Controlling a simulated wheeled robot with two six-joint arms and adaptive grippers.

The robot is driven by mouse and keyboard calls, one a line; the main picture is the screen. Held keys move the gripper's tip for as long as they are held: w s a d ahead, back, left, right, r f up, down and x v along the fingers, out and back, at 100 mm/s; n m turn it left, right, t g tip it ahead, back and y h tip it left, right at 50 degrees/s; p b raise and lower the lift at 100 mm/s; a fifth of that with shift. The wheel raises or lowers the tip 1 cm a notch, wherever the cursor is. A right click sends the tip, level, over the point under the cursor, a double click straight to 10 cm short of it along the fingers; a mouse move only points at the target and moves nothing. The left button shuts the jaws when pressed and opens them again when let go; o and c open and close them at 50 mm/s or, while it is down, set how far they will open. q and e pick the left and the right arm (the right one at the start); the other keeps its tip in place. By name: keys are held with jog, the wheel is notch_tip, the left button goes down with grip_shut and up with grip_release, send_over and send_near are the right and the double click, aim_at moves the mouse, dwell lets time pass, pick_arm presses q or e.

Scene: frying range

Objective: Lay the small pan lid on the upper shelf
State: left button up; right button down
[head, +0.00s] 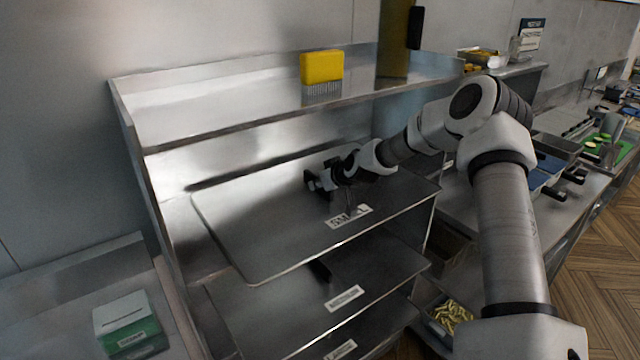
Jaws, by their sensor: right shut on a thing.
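The small pan lid (255,235) is a flat grey steel sheet with rounded corners. It lies level in the upper bay of the steel rack, below the top shelf (220,105). A white label (348,217), partly covered and apparently reading "SMALL", shows near its front edge. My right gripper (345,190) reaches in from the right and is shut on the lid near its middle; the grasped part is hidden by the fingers. I cannot tell whether the lid touches the shelf under it. My left gripper is not in view.
A yellow brush (321,70) stands on the top shelf. Lower shelves carry a second label (344,298) and a third (340,350). A green and white box (128,325) is at bottom left.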

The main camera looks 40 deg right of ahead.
jog(key=shift+w+a, duration=0.1)
jog(key=shift+w, duration=0.1)
jog(key=shift+s+d+f+b, duration=0.2)
jog(key=shift+s+b, duration=0.1)
jog(key=shift+b, duration=0.05)
jog(key=shift+f, duration=0.2)
jog(key=shift+s+a+f, duration=0.1)
jog(key=shift+a, duration=0.1)
jog(key=c, duration=1)
grip_release()
jog(key=shift+f, duration=0.1)
jog(key=shift+o, duration=1)
jog(key=shift+d, duration=0.1)
